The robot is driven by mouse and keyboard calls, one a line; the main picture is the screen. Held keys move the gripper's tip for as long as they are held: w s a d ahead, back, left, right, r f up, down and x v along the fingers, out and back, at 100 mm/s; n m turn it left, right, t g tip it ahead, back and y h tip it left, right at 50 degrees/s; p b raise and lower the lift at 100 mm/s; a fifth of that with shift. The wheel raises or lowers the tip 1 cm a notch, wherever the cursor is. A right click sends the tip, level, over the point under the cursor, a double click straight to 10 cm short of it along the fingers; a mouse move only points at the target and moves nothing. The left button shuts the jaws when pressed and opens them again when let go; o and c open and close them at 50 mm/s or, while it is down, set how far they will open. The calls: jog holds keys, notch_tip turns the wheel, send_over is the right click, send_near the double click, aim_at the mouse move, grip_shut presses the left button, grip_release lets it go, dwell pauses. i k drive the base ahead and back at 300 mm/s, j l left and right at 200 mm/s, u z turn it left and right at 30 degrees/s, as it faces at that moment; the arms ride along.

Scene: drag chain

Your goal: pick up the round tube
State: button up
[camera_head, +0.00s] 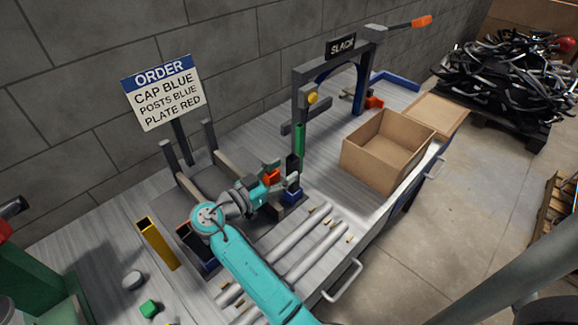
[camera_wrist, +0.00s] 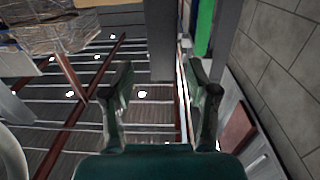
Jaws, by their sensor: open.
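Several pale grey round tubes (camera_head: 301,236) lie side by side on the front part of the bench, in front of my arm. My arm partly covers their near ends. I cannot tell which one the task means. My gripper (camera_head: 270,183) is beyond the tubes, near the green upright post, and apart from them. In the wrist view my gripper (camera_wrist: 160,88) shows two dark fingers spread apart with nothing between them. No grey round tube shows clearly in the wrist view.
A grey frame marked SLACK (camera_head: 341,46) stands behind my gripper. An open cardboard box (camera_head: 375,165) is on the right, a yellow bar (camera_head: 157,245) on the left. An order sign (camera_head: 163,92) stands at the back. A drawer handle (camera_head: 343,281) juts from the front edge.

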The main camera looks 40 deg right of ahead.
aim_at(230, 294)
jog(key=k, duration=0.85)
